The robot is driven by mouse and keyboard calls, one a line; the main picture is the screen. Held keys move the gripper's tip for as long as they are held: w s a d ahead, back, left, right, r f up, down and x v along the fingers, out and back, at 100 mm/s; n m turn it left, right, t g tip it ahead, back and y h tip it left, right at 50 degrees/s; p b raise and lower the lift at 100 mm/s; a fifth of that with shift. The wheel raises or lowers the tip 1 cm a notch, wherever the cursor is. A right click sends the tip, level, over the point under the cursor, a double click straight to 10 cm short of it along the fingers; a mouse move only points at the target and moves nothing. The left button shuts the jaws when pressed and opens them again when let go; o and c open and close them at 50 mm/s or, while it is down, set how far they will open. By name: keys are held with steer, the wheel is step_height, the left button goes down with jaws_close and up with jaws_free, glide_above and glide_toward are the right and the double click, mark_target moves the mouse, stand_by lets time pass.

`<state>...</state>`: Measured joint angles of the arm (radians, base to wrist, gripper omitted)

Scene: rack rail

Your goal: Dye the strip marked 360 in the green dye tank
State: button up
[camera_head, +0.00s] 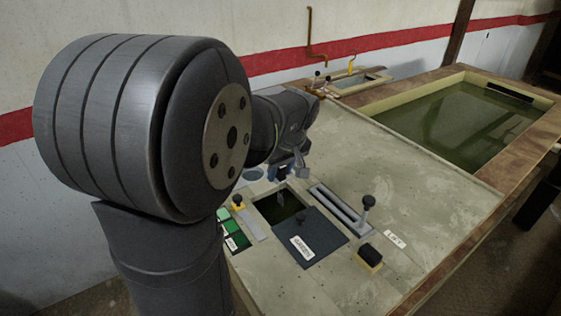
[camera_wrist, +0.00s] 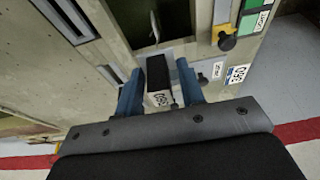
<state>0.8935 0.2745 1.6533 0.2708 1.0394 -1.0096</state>
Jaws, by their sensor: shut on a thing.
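In the head view my gripper (camera_head: 290,172) is at the far edge of a square opening (camera_head: 272,208) in the bench, with dark green liquid inside. The opening also shows in the wrist view (camera_wrist: 150,22), ahead of the fingers, with a thin pale shape in it. Whether a strip hangs below the block is hidden. A green colour card (camera_head: 232,228) lies left of the opening.
A dark labelled plate (camera_head: 312,240) lies beside the opening. A slotted metal rail with a black knob (camera_head: 368,202) is to its right. A yellow-and-black block (camera_head: 369,258) sits near the front edge. A large green-water basin (camera_head: 455,120) is at the back right. The bench's right side is clear.

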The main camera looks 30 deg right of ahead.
step_height(320, 180, down, 14)
steer(key=shift+f, duration=0.2)
stand_by(0.6)
stand_by(2.8)
